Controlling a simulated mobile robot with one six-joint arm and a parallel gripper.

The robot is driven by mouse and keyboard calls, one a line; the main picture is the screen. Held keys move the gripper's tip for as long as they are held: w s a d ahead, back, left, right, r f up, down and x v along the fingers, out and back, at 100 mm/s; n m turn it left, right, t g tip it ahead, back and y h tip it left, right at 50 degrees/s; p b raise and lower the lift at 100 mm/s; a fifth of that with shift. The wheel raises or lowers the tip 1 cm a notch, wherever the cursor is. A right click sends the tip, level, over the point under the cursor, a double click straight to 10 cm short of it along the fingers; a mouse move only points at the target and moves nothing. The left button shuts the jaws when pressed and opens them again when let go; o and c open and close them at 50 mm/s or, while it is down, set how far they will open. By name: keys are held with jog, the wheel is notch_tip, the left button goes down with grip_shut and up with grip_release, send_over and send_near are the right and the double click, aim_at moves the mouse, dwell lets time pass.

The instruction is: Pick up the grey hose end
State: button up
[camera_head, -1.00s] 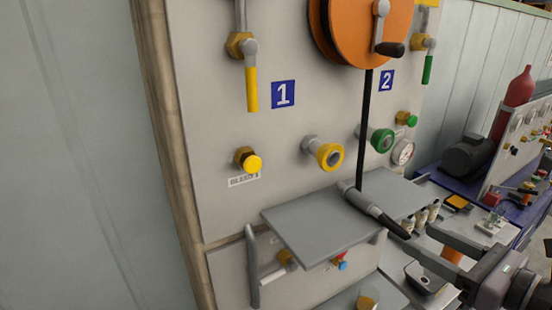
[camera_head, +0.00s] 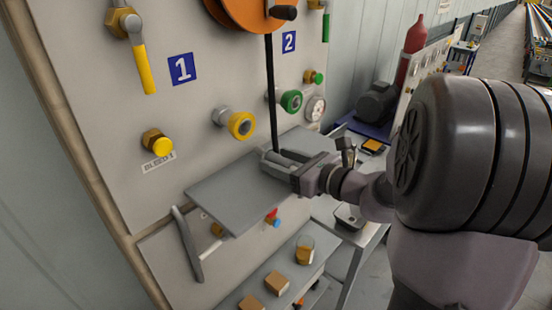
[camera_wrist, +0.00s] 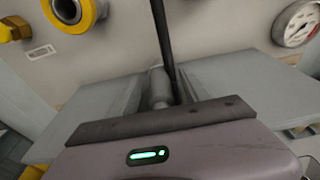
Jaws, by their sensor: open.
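The grey hose end (camera_head: 268,157) lies on the grey shelf (camera_head: 225,195), at the foot of the black hose (camera_head: 271,95), which hangs from the orange reel. My gripper (camera_head: 280,163) is low over the shelf with its jaws open around or very close to the hose end. In the wrist view the hose end (camera_wrist: 158,86) shows between my two grey fingers. The hose rises just right of it. The gripper body hides its near part. Contact cannot be told.
The panel behind carries a yellow coupling (camera_head: 240,125), a green coupling (camera_head: 291,101), a gauge (camera_head: 315,108) and a yellow lever (camera_head: 145,68). The orange reel (camera_head: 240,12) is above. Wooden blocks (camera_head: 277,283) sit on a lower shelf. The shelf's left part is clear.

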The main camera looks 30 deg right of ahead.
jog(key=shift+s, duration=0.2)
jog(key=shift+c, duration=0.9)
grip_shut()
